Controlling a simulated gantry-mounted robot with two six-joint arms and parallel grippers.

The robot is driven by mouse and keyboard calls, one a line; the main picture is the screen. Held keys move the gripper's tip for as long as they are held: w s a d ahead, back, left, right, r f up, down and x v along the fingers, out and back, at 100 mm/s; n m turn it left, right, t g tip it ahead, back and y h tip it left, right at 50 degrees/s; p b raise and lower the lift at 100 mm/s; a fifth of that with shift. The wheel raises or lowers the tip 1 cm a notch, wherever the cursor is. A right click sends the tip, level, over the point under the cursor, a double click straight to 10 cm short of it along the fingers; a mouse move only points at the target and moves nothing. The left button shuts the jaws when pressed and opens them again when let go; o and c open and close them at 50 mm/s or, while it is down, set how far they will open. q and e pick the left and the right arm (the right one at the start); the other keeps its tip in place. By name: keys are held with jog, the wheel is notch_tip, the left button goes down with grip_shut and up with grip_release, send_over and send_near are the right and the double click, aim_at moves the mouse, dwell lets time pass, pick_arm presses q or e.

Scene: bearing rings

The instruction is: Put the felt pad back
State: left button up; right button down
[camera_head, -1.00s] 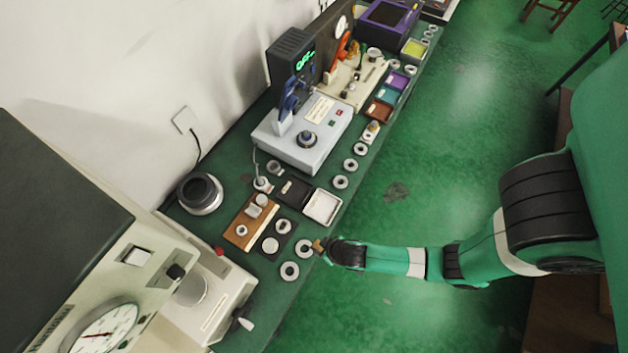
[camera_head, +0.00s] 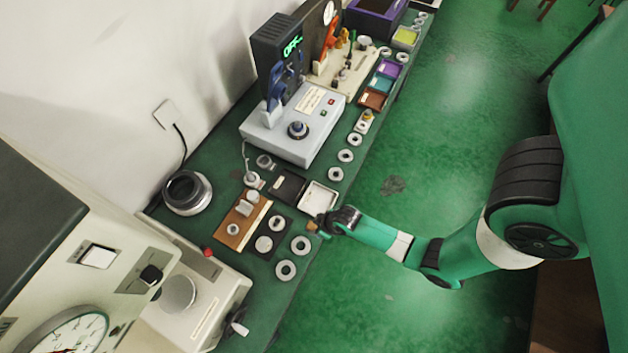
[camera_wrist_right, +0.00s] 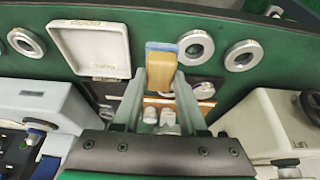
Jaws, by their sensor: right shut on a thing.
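The felt pad (camera_wrist_right: 161,62) looks like a tan wooden block with a blue-grey layer at its far end. My right gripper (camera_wrist_right: 158,90) is shut on it, with a finger on each side, in the right wrist view. In the head view my right gripper (camera_head: 324,224) is at the bench's front edge, just below the white tray, and the pad (camera_head: 312,226) shows as a small brown bit at its tip. The white square tray (camera_head: 318,197) looks empty; it also shows left of the pad in the right wrist view (camera_wrist_right: 92,48). My left gripper is not in view.
Metal rings (camera_head: 300,245) lie near the gripper along the front edge. A wooden block (camera_head: 234,231) with pale cylinders and a dark plate (camera_head: 264,245) stand behind. A black tray (camera_head: 288,186) adjoins the white one. The grey device (camera_head: 290,138) stands farther along.

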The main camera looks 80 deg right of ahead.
aim_at(314, 225)
jog(key=d+f, duration=0.1)
jog(key=w+d+f, duration=0.1)
jog(key=f, duration=0.1)
jog(key=shift+d+f, duration=0.15)
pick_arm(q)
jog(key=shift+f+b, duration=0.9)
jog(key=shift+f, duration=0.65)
pick_arm(e)
jog(key=shift+w+d+f, duration=0.1)
jog(key=shift+d+f, duration=0.1)
jog(key=shift+f, duration=1.6)
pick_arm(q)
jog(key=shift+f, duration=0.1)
pick_arm(e)
jog(key=shift+f, duration=0.1)
jog(key=c, duration=0.7)
grip_release()
jog(key=shift+c, duration=0.2)
